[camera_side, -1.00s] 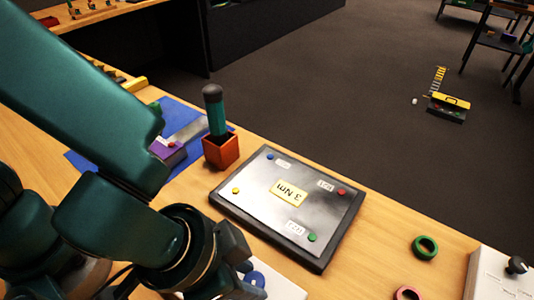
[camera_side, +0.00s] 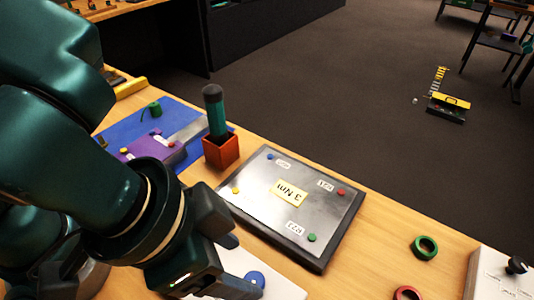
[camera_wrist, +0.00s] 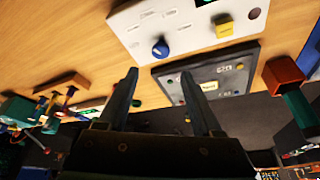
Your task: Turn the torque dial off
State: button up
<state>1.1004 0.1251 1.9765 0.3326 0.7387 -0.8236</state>
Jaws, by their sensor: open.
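A white panel (camera_side: 285,288) lies at the bottom of the side view, partly hidden by my gripper. It carries a round blue dial (camera_side: 256,279), which also shows in the wrist view (camera_wrist: 160,48) with a yellow knob (camera_wrist: 224,27) to its right. The panel's print is too small to read, so I cannot tell which control is the torque dial. My gripper (camera_side: 242,263) is open and empty, close to the blue dial. In the wrist view its two fingers (camera_wrist: 158,74) point towards the blue dial, which appears just past their tips. I cannot tell whether they touch it.
A dark-framed metal plate (camera_side: 262,215) with a yellow "3 Nm" label lies beside the panel. An orange holder (camera_side: 221,152) with a green-handled tool stands behind it. A green ring (camera_side: 424,247), a red ring (camera_side: 407,294) and a box with a black knob (camera_side: 516,265) are at right.

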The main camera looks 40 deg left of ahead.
notch_tip(320, 180, up, 4)
jog(key=shift+f, duration=0.1)
dwell(0.4)
jog(key=m+g+y, duration=0.2)
jog(key=m+g, duration=0.2)
jog(key=m, duration=1)
send_over(254, 281)
jog(key=f, duration=0.4)
jog(key=shift+s+d+f, duration=0.1)
jog(key=shift+s+d, duration=0.05)
jog(key=shift+s, duration=0.1)
jog(key=shift+w+f, duration=0.25)
jog(key=shift+f, duration=2.65)
